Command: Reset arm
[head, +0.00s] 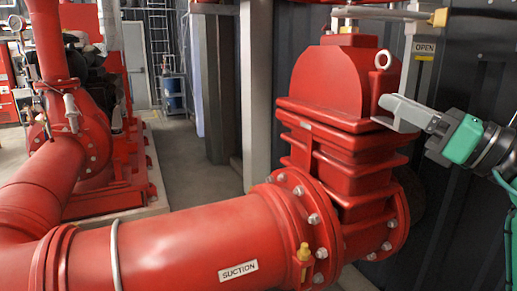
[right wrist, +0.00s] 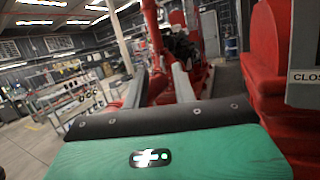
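My right gripper (head: 381,110) comes in from the right, beside the big red valve body (head: 335,105) on the suction pipe. Its two grey fingers point left and overlap the valve's right side in the picture. I cannot tell whether they touch it. In the right wrist view its fingers (right wrist: 160,80) stand apart with nothing held between them. My left gripper is in neither view. Above the valve is a metal bar with a yellow end (head: 439,17), near an OPEN sign (head: 424,48).
A large red pipe marked SUCTION (head: 190,250) crosses the foreground. A red pump (head: 85,145) stands at left. A grey post (head: 257,90) rises behind the pipe. Dark wall panels (head: 470,70) are close behind my right arm. Open floor (right wrist: 35,150) shows at left in the wrist view.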

